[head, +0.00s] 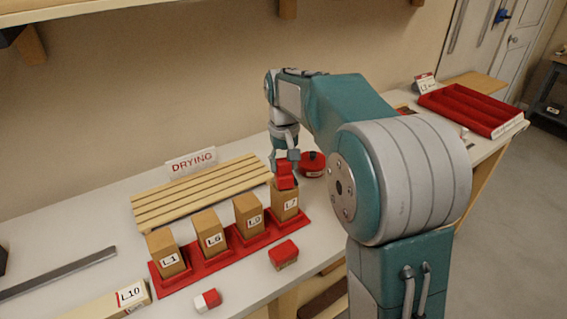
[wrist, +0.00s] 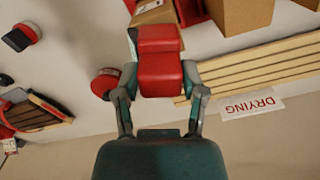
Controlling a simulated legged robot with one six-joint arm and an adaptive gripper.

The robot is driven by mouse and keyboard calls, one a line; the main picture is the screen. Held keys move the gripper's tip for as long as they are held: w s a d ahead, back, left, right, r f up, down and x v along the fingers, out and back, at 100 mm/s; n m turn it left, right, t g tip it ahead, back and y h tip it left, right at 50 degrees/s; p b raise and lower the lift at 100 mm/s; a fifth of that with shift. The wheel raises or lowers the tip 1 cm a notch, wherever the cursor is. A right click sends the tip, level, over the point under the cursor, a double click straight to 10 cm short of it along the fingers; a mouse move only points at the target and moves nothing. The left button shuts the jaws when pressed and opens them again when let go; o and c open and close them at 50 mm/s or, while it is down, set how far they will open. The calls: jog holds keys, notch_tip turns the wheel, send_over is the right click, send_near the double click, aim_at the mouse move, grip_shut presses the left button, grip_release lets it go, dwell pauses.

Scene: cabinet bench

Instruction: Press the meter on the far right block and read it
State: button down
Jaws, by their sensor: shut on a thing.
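The red meter (head: 286,172) is held between the fingers of my gripper (head: 286,157), at the top of the far right block (head: 285,204). I cannot tell whether it touches the wood. In the wrist view the meter (wrist: 159,72) sits between both fingers of my gripper (wrist: 160,88), and no reading shows. The far right block is pale wood with a white label, upright on a red holder (head: 226,254). Three other blocks stand to its left, labelled L1 (head: 167,256), L6 (head: 210,236) and one I cannot read clearly (head: 248,217).
A slatted rack (head: 200,192) with a DRYING sign (head: 191,163) lies behind the blocks. A round red thing (head: 312,163) stands behind right of my gripper. A red box (head: 283,254) and a red-white piece (head: 207,300) lie in front. A red tray (head: 473,110) is farther right.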

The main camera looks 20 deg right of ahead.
jog(key=shift+r, duration=3.5)
